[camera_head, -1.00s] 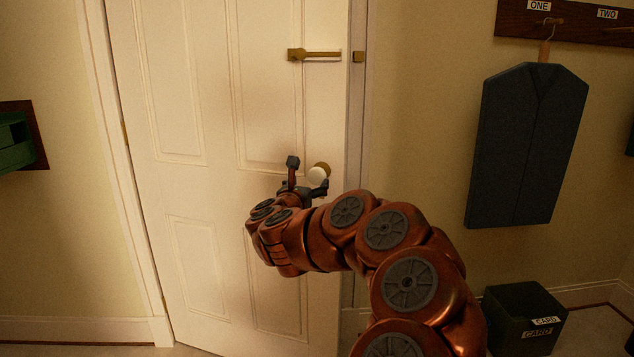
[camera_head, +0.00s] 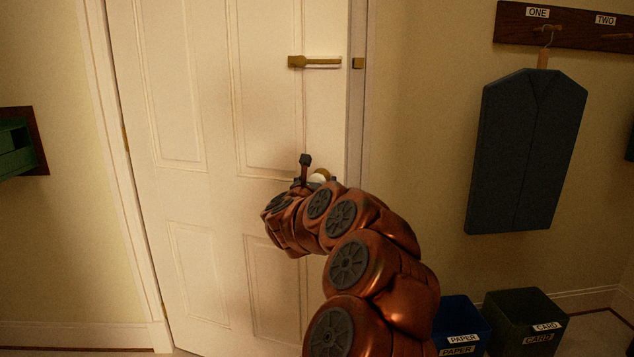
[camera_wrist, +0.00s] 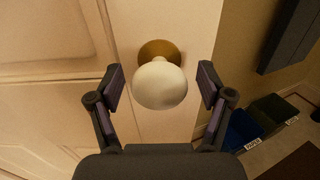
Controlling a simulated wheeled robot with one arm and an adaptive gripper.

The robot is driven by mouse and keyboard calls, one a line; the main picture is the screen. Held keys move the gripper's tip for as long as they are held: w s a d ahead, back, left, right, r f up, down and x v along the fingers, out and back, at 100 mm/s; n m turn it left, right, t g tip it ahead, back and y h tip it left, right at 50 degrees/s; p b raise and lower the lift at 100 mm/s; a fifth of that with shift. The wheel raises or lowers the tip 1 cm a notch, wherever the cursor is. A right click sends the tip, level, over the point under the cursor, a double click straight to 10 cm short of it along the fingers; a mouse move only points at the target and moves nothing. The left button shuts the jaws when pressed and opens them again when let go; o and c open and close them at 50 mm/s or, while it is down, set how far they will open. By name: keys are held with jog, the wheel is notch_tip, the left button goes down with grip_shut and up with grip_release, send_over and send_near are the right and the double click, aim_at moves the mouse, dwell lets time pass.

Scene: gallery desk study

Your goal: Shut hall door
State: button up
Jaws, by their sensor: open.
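The hall door (camera_head: 205,195) is white and panelled, with its hinges at the left. Its right edge lies close to the frame; I cannot tell whether it is fully shut. A white round knob (camera_wrist: 160,86) on a brass base sits near that edge. In the head view the knob (camera_head: 318,178) is partly hidden by my arm. My gripper (camera_head: 317,171) is at the knob. In the wrist view its open fingers (camera_wrist: 160,80) stand on either side of the knob, with gaps visible. A brass bolt (camera_head: 315,62) is above, its end short of the keeper (camera_head: 358,63) on the frame.
A dark coat shape (camera_head: 525,150) hangs on a peg rail (camera_head: 570,28) at the right. A blue paper bin (camera_head: 462,318) and a dark card bin (camera_head: 525,310) stand on the floor below. A green tray (camera_head: 15,150) is on the left wall.

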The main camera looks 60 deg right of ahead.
grip_shut()
dwell(0.7)
